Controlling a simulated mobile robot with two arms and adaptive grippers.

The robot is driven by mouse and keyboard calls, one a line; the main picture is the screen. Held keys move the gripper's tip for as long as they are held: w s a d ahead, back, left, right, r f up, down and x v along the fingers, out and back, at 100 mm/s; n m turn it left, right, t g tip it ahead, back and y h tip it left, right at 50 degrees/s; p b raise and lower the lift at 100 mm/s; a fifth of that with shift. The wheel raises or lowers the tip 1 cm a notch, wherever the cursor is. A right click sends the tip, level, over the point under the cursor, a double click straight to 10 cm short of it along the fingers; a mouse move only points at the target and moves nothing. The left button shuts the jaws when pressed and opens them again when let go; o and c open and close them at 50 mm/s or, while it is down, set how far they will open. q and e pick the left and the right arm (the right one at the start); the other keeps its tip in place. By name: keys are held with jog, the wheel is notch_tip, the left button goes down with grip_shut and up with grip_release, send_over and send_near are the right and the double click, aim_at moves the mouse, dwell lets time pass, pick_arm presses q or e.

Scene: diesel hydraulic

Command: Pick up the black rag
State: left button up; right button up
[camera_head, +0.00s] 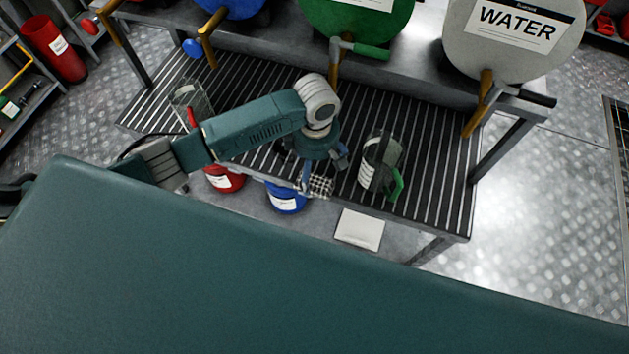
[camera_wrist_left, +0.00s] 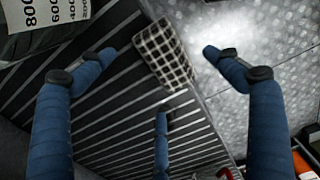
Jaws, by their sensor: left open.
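The black rag (camera_head: 321,186) is a black-and-white checkered cloth. It lies on the front edge of the slatted bench (camera_head: 440,150), partly hidden by my left gripper (camera_head: 322,170) in the head view. In the left wrist view the rag (camera_wrist_left: 163,55) lies across the edge of the slats (camera_wrist_left: 110,95). There the blue fingers of my left gripper (camera_wrist_left: 160,72) are spread apart, with the rag seen between the two upper fingertips. The gripper is open and holds nothing; whether any finger touches the rag cannot be told. My right gripper is not in view.
A clear measuring jug (camera_head: 381,160) stands just right of the gripper, another jug (camera_head: 190,100) at the left. Drums, including the WATER drum (camera_head: 514,35), rest behind with taps over the bench. Red (camera_head: 224,178) and blue (camera_head: 286,198) containers stand below the front edge.

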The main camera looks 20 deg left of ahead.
aim_at(316, 176)
pick_arm(q)
notch_tip(316, 176, down, 5)
jog(key=shift+r+p, duration=0.2)
jog(key=shift+p, duration=0.15)
jog(key=shift+d, duration=0.1)
jog(key=shift+c, duration=0.3)
jog(key=c, duration=1.2)
